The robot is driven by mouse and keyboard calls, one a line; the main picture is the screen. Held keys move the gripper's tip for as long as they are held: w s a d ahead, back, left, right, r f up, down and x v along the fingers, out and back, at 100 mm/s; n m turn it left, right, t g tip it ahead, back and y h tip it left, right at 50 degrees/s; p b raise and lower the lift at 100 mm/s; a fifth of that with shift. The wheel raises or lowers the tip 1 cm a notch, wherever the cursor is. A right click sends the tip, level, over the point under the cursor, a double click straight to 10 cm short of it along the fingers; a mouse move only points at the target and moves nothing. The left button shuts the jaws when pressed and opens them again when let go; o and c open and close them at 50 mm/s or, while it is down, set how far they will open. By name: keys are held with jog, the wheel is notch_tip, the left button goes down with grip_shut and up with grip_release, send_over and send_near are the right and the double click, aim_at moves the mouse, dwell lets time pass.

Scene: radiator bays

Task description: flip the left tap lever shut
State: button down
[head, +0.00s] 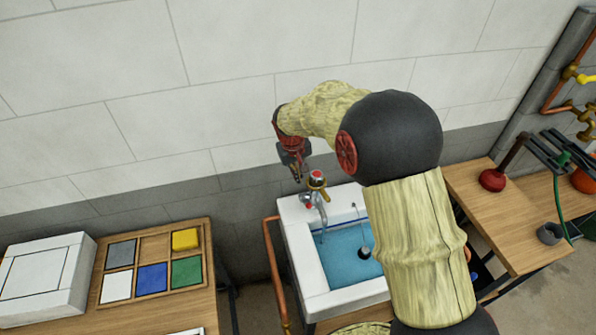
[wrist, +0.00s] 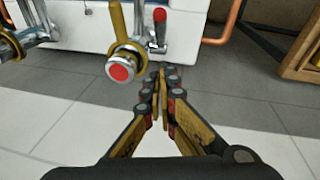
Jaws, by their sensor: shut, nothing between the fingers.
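The left tap has a gold collar and a red-centred round cap (head: 317,174); the cap also shows in the wrist view (wrist: 120,71). Its lever, with a red grip (wrist: 160,16) on a metal stem, stands beside the gold body in the wrist view. In the head view the red grip (head: 308,204) is small, left of the spout. My gripper (head: 297,179) is shut and empty, up and left of the cap. In the wrist view its fingertips (wrist: 159,77) are right of the cap and below the lever, apparently apart from both.
The white sink (head: 300,235) holds blue water, with a thin blue streak below the spout. A copper pipe (head: 275,270) runs along its left side. A bench with a tile tray (head: 208,235) stands left.

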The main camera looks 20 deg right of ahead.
send_over(305, 198)
jog(key=w+a, duration=0.2)
jog(key=s+a+x, duration=0.1)
jog(key=x, duration=0.4)
jog(key=s+f, duration=0.1)
jog(key=s+d+f+b, duration=0.1)
jog(key=shift+s+d+f, duration=0.15)
jog(key=shift+d+f, duration=0.05)
jog(key=shift+f, duration=0.05)
jog(key=shift+s+f, duration=0.1)
jog(key=shift+f, duration=0.15)
jog(key=shift+f+b, duration=0.1)
jog(key=shift+b, duration=0.25)
jog(key=shift+s+f+t+b, duration=0.1)
jog(key=shift+s+t+b, duration=0.15)
jog(key=shift+t+b, duration=0.35)
